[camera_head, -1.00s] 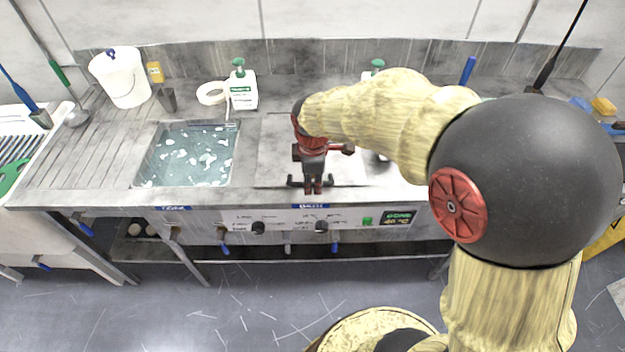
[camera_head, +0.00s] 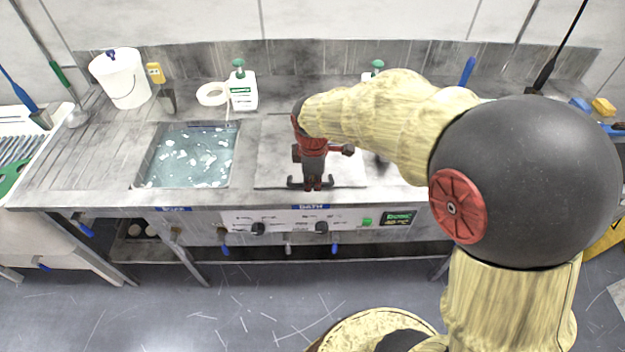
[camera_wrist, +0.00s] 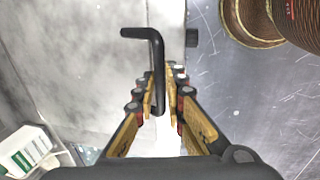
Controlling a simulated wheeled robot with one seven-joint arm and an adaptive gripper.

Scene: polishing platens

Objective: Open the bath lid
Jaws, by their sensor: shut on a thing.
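The bath lid (camera_head: 275,150) is a flat grey plate, lying closed on the counter right of the open tank. It also shows in the wrist view (camera_wrist: 75,70) as a pale, streaked surface. Its handle is a black bent bar (camera_wrist: 157,48) near the front edge. My gripper (camera_head: 311,184) is at that front edge, pointing down. In the wrist view my gripper (camera_wrist: 164,88) has its two yellow-sided fingers on either side of the handle, shut on it. My arm hides part of the lid's right side in the head view.
The open water tank (camera_head: 190,156) with white floating bits is to the left. A white bottle (camera_head: 243,90), a tape roll (camera_head: 211,94) and a white bucket (camera_head: 122,78) stand behind. The control panel (camera_head: 290,222) with knobs is below the front edge.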

